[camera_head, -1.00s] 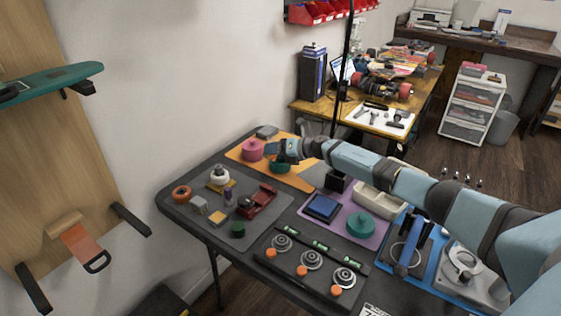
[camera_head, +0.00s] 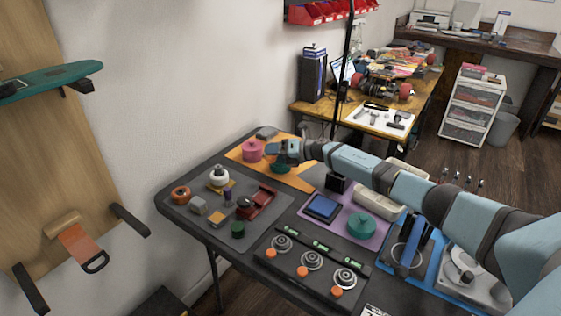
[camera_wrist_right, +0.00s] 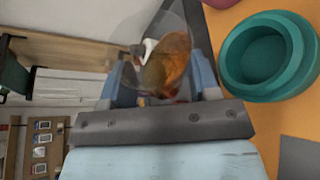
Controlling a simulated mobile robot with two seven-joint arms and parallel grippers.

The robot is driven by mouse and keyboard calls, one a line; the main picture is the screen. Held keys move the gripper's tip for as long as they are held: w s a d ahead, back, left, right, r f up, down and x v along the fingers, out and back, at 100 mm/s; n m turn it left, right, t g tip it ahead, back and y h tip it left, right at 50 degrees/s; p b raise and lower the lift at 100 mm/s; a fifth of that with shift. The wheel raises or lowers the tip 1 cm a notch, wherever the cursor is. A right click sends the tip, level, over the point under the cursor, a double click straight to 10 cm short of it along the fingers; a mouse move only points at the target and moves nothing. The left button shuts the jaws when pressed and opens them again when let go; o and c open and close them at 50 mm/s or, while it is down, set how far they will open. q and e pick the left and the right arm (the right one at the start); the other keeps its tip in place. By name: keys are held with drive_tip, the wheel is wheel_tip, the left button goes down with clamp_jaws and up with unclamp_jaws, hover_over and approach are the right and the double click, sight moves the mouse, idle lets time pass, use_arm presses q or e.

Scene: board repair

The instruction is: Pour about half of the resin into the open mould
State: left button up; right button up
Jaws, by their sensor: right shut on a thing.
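My right gripper (camera_head: 276,150) is at the orange mat, just above and beside a round teal mould (camera_head: 279,168). In the right wrist view, the right gripper (camera_wrist_right: 165,82) is shut on a clear cup (camera_wrist_right: 128,22) with amber resin (camera_wrist_right: 170,62) inside. The teal mould (camera_wrist_right: 268,55) is open at the top, with an empty-looking hollow, and lies to the right of the cup. No stream of resin shows. I cannot tell exactly how far the cup is tilted. My left gripper is not in view.
A pink round piece (camera_head: 252,150) stands left of the teal mould on the orange mat (camera_head: 303,180). A purple mat (camera_head: 378,240) bears another teal round piece (camera_head: 361,224). A red vice-like tool (camera_head: 256,202) and small items crowd the grey mat nearer the front.

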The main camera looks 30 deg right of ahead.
use_arm(q)
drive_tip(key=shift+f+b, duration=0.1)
drive_tip(key=shift+b, duration=0.2)
use_arm(e)
drive_tip(key=shift+f+m+y, duration=0.3)
drive_tip(key=shift+m, duration=0.1)
drive_tip(key=shift+a+f+m, duration=0.15)
drive_tip(key=shift+m, duration=0.25)
idle(1.5)
drive_tip(key=shift+s+a+y, duration=0.1)
drive_tip(key=shift+s+y, duration=0.05)
drive_tip(key=shift+y, duration=0.15)
drive_tip(key=shift+m, duration=0.3)
idle(0.3)
drive_tip(key=shift+r+m, duration=0.3)
idle(1.0)
